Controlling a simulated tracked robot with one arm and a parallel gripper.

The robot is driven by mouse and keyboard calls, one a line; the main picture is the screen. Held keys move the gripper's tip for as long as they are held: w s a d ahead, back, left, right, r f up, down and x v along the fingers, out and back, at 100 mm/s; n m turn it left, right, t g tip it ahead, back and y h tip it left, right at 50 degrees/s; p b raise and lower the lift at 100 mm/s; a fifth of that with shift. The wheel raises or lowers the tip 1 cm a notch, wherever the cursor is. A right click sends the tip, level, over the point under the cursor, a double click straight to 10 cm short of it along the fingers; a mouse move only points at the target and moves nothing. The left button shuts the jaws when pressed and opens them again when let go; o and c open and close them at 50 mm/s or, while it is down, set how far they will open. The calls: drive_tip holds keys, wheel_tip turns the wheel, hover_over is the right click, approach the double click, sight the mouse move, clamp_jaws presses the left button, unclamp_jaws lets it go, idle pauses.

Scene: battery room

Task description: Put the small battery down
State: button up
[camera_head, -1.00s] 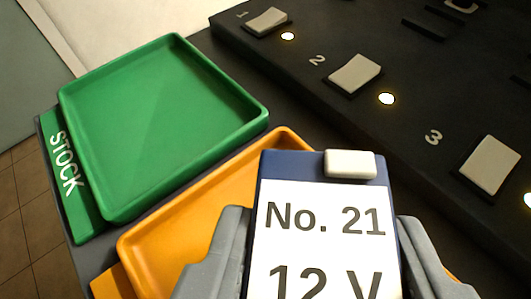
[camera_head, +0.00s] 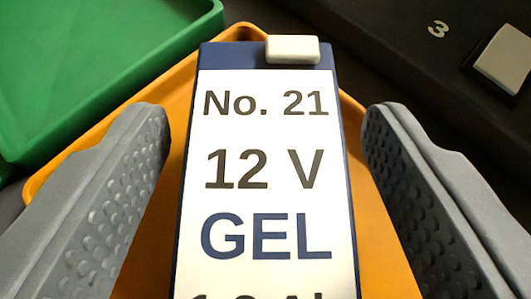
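The small battery (camera_head: 265,180) is blue with a white label reading "No. 21 12 V GEL" and a pale terminal block on its top right corner. It lies label up over the orange tray (camera_head: 160,95), and its lower end is cut off by the picture's bottom edge. My gripper (camera_head: 265,135) is open, with one grey studded finger on each side of the battery. A clear gap shows between each finger and the battery, with orange tray visible in the gaps.
A green tray (camera_head: 100,60) sits beside the orange tray at the upper left. A dark panel (camera_head: 420,75) with a pale switch (camera_head: 505,60) and the number 3 stands at the upper right, close to the orange tray.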

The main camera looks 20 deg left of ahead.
drive_tip(key=shift+s, duration=0.1)
drive_tip(key=p+v, duration=0.2)
drive_tip(key=v, duration=1)
drive_tip(key=d+r+m+t+h, duration=0.1)
drive_tip(key=d+r, duration=0.2)
drive_tip(key=r, duration=0.4)
drive_tip(key=w+d+r+m+t+h, duration=0.1)
drive_tip(key=d+r, duration=0.3)
drive_tip(key=r, duration=0.2)
drive_tip(key=d+r+m+t+h, duration=0.1)
drive_tip(key=d+r+h, duration=0.15)
drive_tip(key=r, duration=0.45)
drive_tip(key=s+d+r, duration=0.1)
drive_tip(key=s+r, duration=0.3)
drive_tip(key=r, duration=0.3)
drive_tip(key=s+d+r+m+t, duration=0.1)
drive_tip(key=s+d+r, duration=0.1)
drive_tip(key=s+r, duration=0.3)
drive_tip(key=s+d+r+m, duration=0.1)
drive_tip(key=s+r, duration=0.3)
drive_tip(key=r, duration=0.7)
drive_tip(key=shift+s+d+h, duration=0.3)
drive_tip(key=shift+d+h, duration=0.05)
drive_tip(key=shift+d, duration=0.4)
drive_tip(key=shift+r+p, duration=0.2)
drive_tip(key=shift+p, duration=0.15)
